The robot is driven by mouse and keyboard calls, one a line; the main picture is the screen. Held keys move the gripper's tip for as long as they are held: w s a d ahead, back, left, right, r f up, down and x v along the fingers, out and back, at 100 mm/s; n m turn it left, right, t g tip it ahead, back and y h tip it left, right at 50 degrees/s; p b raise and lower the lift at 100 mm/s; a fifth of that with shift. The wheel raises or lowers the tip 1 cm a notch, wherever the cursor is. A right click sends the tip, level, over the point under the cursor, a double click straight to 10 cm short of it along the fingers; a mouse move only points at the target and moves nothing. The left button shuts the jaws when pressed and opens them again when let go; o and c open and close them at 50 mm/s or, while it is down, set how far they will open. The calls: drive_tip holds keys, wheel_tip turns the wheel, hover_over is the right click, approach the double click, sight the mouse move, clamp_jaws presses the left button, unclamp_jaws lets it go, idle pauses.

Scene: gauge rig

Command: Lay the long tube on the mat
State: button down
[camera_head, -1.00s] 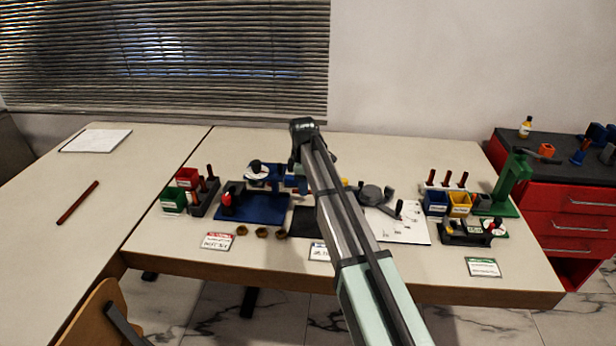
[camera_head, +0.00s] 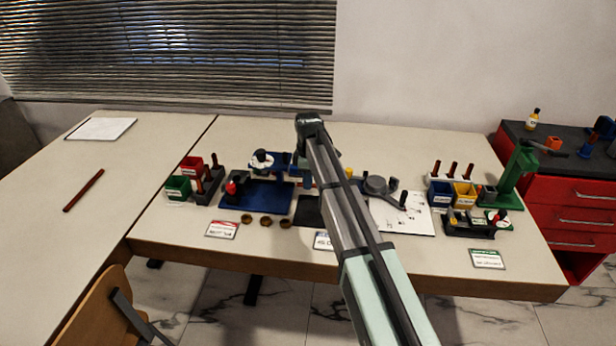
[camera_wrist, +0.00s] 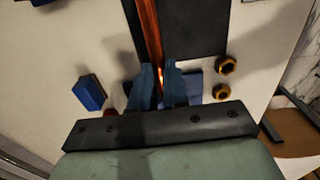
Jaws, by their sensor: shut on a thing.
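The long tube (camera_wrist: 150,30) is a copper-orange rod in the wrist view. My gripper (camera_wrist: 160,72) is shut on it near its lower end, and the tube runs away from the fingers toward the top edge. The dark mat (camera_wrist: 205,25) lies behind the tube and to its right. I cannot tell whether the tube touches the mat or is above it. In the head view the mat (camera_head: 308,210) shows partly at the middle of the table. My arm hides the gripper and the tube there.
Brass nuts (camera_head: 265,221) lie left of the mat near the front. A blue base (camera_head: 270,198) stands left of it, a white sheet (camera_head: 415,222) right. Colored bins (camera_head: 463,196) and a green stand (camera_head: 515,175) are further right. A dark red rod (camera_head: 83,190) lies on the left table.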

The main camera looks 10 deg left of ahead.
sight(308, 203)
drive_tip(key=shift+f, duration=3.3)
drive_tip(key=c, duration=1.1)
unclamp_jaws()
drive_tip(key=shift+o, duration=0.2)
wheel_tip(308, 203, up, 14)
drive_tip(key=shift+w+f, duration=0.1)
drive_tip(key=shift+f, duration=0.05)
drive_tip(key=shift+d, duration=0.1)
